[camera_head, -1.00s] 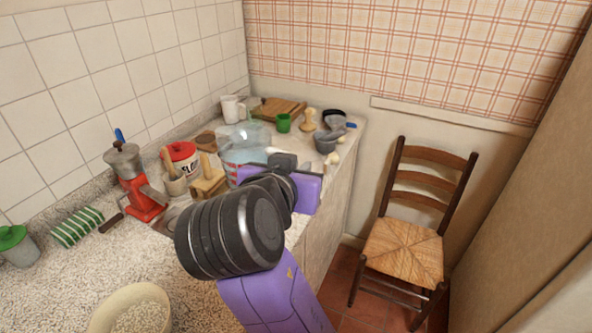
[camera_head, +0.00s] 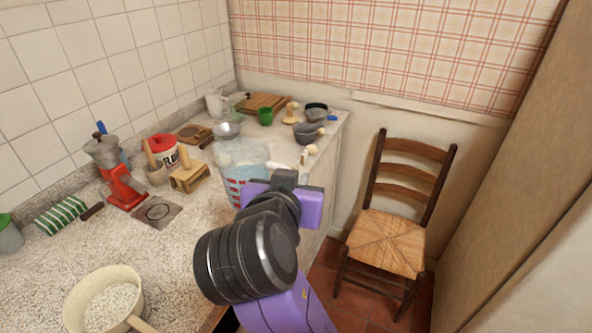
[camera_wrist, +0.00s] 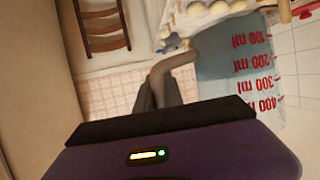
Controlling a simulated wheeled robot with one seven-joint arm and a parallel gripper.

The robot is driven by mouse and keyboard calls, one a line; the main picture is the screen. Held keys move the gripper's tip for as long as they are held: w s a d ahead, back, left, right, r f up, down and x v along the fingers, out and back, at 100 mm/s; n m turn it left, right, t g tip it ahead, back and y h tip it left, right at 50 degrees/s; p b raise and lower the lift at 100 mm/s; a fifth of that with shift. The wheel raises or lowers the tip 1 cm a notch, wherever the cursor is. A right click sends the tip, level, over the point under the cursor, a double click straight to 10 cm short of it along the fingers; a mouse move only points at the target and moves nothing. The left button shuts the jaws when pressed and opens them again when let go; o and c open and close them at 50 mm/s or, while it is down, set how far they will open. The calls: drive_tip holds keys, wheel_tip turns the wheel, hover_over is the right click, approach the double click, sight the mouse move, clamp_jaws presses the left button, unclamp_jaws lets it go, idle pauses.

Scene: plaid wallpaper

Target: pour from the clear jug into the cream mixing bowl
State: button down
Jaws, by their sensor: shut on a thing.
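The clear jug (camera_head: 232,172) with red markings stands out near the counter's right edge in the head view; it looks roughly upright. Its red ml scale shows upside down in the wrist view (camera_wrist: 225,75), where the room is inverted too. My gripper (camera_wrist: 160,88) is shut on the jug's handle; in the head view my own wrist hides the fingers. I cannot tell whether the jug's base touches the counter. The cream mixing bowl (camera_head: 78,293) sits at the front left, holding pale grainy contents, well apart from the jug. A pale handle shows at its lower edge.
A red grinder (camera_head: 124,190), a flour tin (camera_head: 170,152) and a wooden holder (camera_head: 187,176) stand left of the jug. A green cup (camera_head: 265,116) and grey mortar (camera_head: 306,133) are behind. The counter (camera_head: 160,255) between bowl and jug is clear. A chair (camera_head: 385,243) stands right.

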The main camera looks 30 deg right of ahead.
drive_tip(key=s+f+n+t+y, duration=0.1)
drive_tip(key=s+f+n+y, duration=0.1)
drive_tip(key=f, duration=0.9)
drive_tip(key=s+a+f+n+t+y, duration=0.1)
drive_tip(key=s+f+n+y, duration=0.2)
drive_tip(key=f, duration=0.9)
drive_tip(key=s+a+f+n+t+y, duration=0.1)
drive_tip(key=s+f+n+y, duration=0.2)
drive_tip(key=f, duration=0.9)
drive_tip(key=shift+s+y, duration=0.3)
drive_tip(key=shift+s, duration=0.05)
